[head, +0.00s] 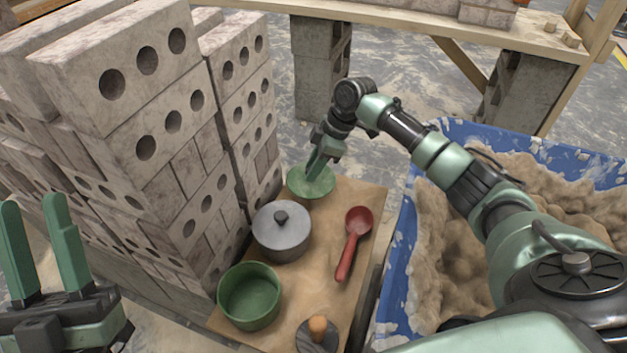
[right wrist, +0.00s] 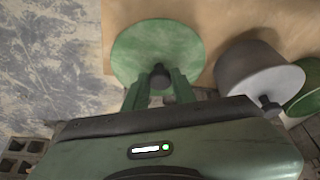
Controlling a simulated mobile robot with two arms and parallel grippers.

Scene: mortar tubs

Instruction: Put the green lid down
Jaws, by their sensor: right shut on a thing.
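The green lid (head: 305,187) is a round disc at the far end of the brown board, beyond the grey pot. My right gripper (head: 318,165) is above it. In the right wrist view, my right gripper (right wrist: 160,82) is shut on the dark knob at the middle of the green lid (right wrist: 158,42). The lid overlaps the board's edge there; I cannot tell whether it touches the board. An open green pot (head: 249,297) stands at the board's near end. My left gripper (head: 42,225) is open and empty at the far left, by the bricks.
A grey pot with a grey lid (head: 282,230) stands between the green lid and green pot. A red ladle (head: 354,240) lies on the brown board (head: 318,270). A wooden-handled tool (head: 318,330) is nearest. Stacked bricks (head: 150,120) rise left; a blue tub (head: 402,260) of mortar stands right.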

